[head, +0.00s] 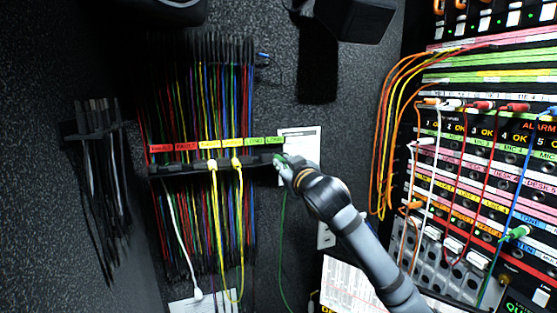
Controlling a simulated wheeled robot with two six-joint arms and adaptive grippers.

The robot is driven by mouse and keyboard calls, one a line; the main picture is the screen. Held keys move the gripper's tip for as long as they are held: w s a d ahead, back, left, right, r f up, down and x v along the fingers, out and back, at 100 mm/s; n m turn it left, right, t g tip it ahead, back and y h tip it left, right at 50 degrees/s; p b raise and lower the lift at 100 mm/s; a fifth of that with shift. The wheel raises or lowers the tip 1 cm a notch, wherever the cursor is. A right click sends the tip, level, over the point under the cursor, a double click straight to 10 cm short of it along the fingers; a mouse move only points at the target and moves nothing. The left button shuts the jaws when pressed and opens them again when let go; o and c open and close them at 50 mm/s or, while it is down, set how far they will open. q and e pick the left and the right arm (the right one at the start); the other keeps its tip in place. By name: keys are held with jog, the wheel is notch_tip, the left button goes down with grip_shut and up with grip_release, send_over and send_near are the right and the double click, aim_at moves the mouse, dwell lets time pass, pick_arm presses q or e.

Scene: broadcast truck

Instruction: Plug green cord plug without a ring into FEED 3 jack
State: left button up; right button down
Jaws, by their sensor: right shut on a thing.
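My right gripper (284,163) is at the right end of the black cord rack, beside the green labels. It is shut on a green plug (278,158), mostly hidden by the fingers. A thin green cord (282,235) hangs straight down below the gripper. I cannot tell whether this plug has a ring. Another green plug (518,232) sits at the jack panel (480,190) on the right. The panel's small labels are too small to read, so I cannot pick out FEED 3. My left gripper is not in view.
The cord rack (190,168) carries many coloured cords under red, yellow and green labels. Yellow cords (238,210) and a white cord (173,225) hang in front. Orange and yellow cords (385,130) loop at the panel's left edge. A smaller rack (95,130) hangs far left.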

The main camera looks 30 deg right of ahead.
jog(key=shift+r, duration=0.15)
notch_tip(320, 180, up, 2)
jog(key=shift+r+p, duration=0.15)
jog(key=shift+p, duration=1)
jog(key=b+v, duration=0.2)
jog(key=v, duration=0.1)
jog(key=shift+b, duration=0.3)
